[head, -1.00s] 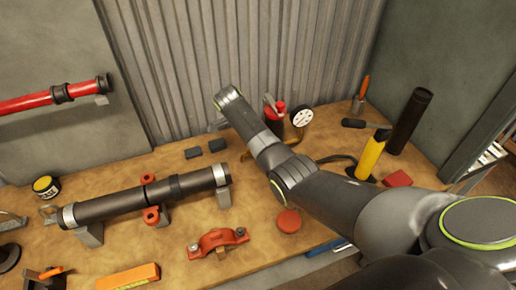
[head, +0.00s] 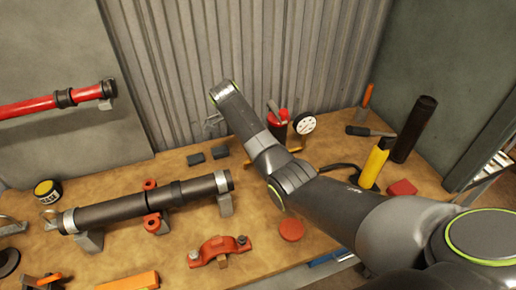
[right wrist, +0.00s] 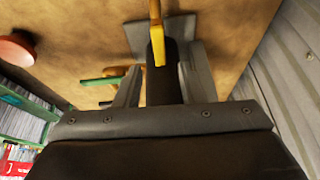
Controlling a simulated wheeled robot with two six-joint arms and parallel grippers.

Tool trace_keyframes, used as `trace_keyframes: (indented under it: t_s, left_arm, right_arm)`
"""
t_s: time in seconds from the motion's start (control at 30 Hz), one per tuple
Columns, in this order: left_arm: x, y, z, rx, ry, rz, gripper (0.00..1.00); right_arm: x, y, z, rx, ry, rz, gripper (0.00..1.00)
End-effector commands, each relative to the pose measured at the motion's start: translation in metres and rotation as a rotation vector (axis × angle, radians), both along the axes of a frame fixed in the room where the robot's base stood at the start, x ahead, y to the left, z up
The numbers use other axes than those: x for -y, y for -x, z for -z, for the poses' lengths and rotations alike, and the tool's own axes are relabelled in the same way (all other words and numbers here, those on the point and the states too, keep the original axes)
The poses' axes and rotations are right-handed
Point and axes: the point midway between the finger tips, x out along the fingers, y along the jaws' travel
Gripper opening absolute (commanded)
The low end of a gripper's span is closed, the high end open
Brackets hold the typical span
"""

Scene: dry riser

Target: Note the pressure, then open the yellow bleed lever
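A white-faced pressure gauge (head: 304,123) stands beside a red fitting (head: 277,119) near the corrugated wall. Its reading is too small to make out. A yellow bar (head: 292,150) shows just right of my right arm in the head view. In the right wrist view, a yellow lever (right wrist: 157,35) crosses the end of a dark cylinder (right wrist: 162,82) by a grey plate. My right gripper (right wrist: 164,65) has its fingers apart on either side of this cylinder, so it looks open. In the head view its fingers are largely hidden by my arm. My left gripper is out of view.
A black pipe (head: 108,209) rests on supports at left. A red clamp (head: 219,250) and red disc (head: 291,230) lie in front. A yellow cylinder (head: 374,164), a black tube (head: 413,128) and a red block (head: 402,187) stand at right. The corrugated wall (head: 285,50) is close behind.

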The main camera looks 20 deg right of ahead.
Motion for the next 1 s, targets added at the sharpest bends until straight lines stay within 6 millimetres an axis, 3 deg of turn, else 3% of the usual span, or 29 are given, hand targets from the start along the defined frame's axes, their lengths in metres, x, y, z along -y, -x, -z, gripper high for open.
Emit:
trace_keyframes:
  t_s: [0.07, 0.2, 0.5, 0.7, 1.0]
  left_arm:
    - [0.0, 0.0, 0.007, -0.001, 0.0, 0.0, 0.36]
    - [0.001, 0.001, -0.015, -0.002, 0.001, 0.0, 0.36]
    - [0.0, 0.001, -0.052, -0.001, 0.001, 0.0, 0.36]
    - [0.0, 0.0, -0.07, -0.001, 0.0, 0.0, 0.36]
    - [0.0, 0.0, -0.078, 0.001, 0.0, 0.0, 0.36]
  right_arm:
    - [-0.009, -0.002, -0.018, 0.007, -0.001, -0.003, 0.36]
    - [-0.02, -0.002, -0.054, -0.001, 0.0, -0.002, 0.36]
    - [-0.036, -0.003, -0.093, -0.002, 0.0, -0.001, 0.36]
    - [-0.045, -0.004, -0.112, -0.002, 0.0, -0.001, 0.36]
    - [-0.05, -0.004, -0.121, -0.002, 0.0, 0.0, 0.36]
